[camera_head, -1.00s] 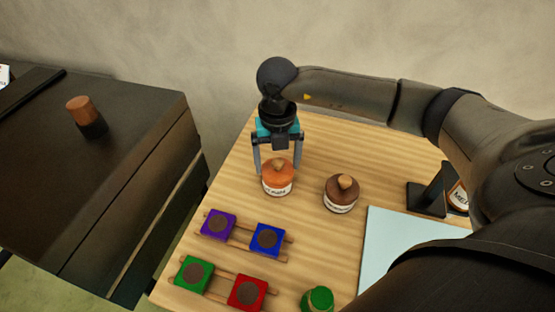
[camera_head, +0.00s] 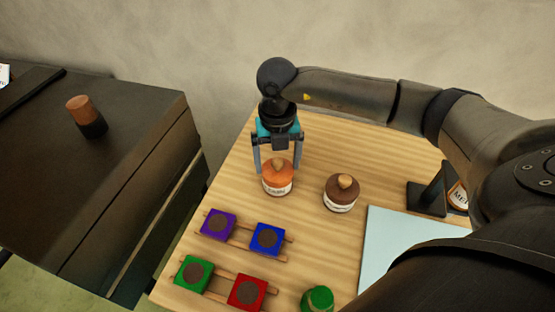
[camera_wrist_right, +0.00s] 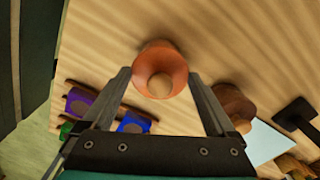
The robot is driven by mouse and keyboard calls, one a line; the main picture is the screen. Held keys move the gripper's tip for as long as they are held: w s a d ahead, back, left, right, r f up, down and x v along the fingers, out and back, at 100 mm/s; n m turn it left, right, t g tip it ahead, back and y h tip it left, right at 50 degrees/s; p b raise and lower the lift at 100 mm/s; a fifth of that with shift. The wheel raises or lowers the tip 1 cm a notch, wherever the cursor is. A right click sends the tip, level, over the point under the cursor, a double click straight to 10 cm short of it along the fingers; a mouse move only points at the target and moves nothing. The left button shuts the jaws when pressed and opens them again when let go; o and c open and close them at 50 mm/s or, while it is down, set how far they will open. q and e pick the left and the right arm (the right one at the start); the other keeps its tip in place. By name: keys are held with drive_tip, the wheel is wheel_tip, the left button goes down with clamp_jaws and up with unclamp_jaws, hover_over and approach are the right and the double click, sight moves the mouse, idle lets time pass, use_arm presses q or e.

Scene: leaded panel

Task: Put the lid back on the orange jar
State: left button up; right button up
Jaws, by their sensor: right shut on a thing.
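The orange jar (camera_head: 279,188) stands upright on the wooden table, with a white label on its front. Its orange lid (camera_head: 275,169) with a round wooden knob is on top of it. The lid also shows in the right wrist view (camera_wrist_right: 176,57), where it hides most of the jar. My right gripper (camera_head: 278,168) points down over the jar. Its two fingers are shut on the orange lid, one on each side, and they also show in the right wrist view (camera_wrist_right: 160,74). My left gripper is not in view.
A brown jar (camera_head: 340,204) with a knobbed lid stands close to the right. Purple (camera_head: 218,223), blue (camera_head: 267,238), green (camera_head: 194,272) and red (camera_head: 247,291) blocks sit on wooden racks in front. A pale blue mat (camera_head: 400,235) and black stand (camera_head: 430,195) are at right.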

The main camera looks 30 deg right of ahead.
drive_tip(key=shift+f, duration=0.1)
idle(0.7)
drive_tip(key=o, duration=1)
drive_tip(key=shift+r+p, duration=2.8)
drive_tip(key=shift+r, duration=0.75)
clamp_jaws()
